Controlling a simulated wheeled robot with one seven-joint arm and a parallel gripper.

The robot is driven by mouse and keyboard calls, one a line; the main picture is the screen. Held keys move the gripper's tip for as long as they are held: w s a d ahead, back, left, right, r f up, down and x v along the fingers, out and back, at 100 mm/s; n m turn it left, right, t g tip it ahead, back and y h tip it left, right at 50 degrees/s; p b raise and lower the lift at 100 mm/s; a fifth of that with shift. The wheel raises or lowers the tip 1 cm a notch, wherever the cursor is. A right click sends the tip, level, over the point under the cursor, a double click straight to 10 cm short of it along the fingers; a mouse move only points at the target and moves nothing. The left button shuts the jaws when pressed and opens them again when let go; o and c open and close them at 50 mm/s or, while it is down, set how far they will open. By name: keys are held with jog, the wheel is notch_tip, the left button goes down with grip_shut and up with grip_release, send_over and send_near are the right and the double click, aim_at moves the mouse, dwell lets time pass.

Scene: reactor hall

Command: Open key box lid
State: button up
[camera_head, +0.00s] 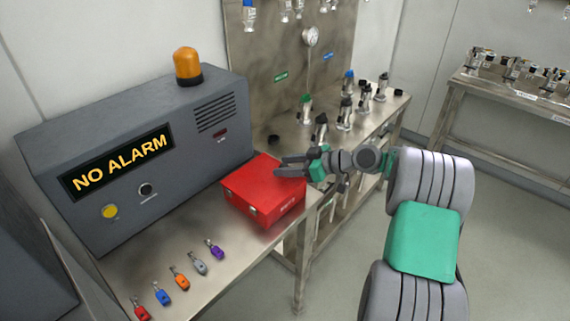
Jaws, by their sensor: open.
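The key box (262,205) is a red case on the steel table, in the middle of the head view. Its lid looks shut, and two light latches show on its front side. My gripper (282,166) is open, with its fingers pointing left above the right part of the box lid. I cannot tell whether the fingers touch the lid. My gripper hides a part of the lid's right back edge.
A grey alarm console (135,155) with a "NO ALARM" display and an orange beacon (187,66) stands left of the box. Several coloured keys (180,278) lie on the table in front. Valves (346,112) stand on the bench behind my gripper. Floor at lower right is clear.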

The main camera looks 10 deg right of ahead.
jog(key=shift+w+a+f, duration=0.1)
jog(key=shift+w+a, duration=0.1)
jog(key=shift+a, duration=0.1)
jog(key=shift+c, duration=0.3)
grip_shut()
dwell(0.9)
